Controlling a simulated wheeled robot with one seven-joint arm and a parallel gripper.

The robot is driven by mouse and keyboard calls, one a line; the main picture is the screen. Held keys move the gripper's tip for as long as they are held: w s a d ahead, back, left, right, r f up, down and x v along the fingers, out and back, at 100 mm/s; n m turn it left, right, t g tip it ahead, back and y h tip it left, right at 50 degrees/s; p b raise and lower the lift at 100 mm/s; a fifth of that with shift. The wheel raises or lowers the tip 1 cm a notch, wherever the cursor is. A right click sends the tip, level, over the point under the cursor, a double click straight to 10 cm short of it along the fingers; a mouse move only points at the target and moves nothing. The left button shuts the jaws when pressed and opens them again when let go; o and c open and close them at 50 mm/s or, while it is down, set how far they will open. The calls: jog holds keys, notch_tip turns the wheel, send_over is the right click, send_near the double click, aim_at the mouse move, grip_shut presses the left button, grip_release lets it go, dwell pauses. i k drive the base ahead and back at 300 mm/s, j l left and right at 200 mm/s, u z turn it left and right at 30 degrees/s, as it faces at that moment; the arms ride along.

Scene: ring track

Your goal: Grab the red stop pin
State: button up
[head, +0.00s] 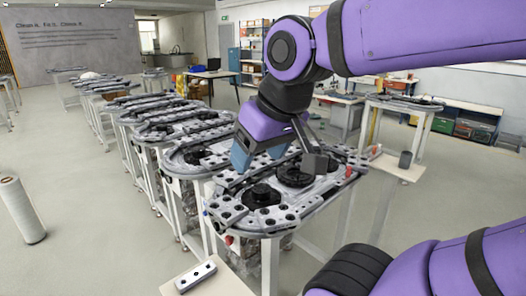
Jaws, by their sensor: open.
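The nearest ring track (225,208) is a grey oval on a metal-legged stand, with black round hubs on top. A small red stop pin (349,172) shows at its right edge. Another small red piece (376,149) shows farther right, and a red piece (229,240) sits low at the track's front left side. My gripper (304,158) is open above the far part of the track, left of the red stop pin and apart from it.
A side shelf (398,172) at right holds a dark cup (405,159). A front shelf (222,284) holds a pale block with black holes (195,277). More ring tracks (155,112) line up behind.

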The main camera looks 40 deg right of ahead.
aim_at(350, 169)
jog(key=k+z, duration=0.1)
jog(key=z, duration=0.3)
jog(key=l+z, duration=0.15)
jog(key=z, duration=0.2)
jog(key=k+l+z, duration=0.1)
jog(key=z, duration=0.3)
jog(key=l+z, duration=0.2)
jog(key=z, duration=0.15)
jog(key=i+l, duration=0.4)
jog(key=i, duration=0.15)
jog(key=i+l+z, duration=0.1)
jog(key=i+l, duration=0.3)
jog(key=i, duration=0.15)
jog(key=i+l, duration=0.35)
jog(key=i, duration=0.25)
jog(key=k+l+z, duration=0.05)
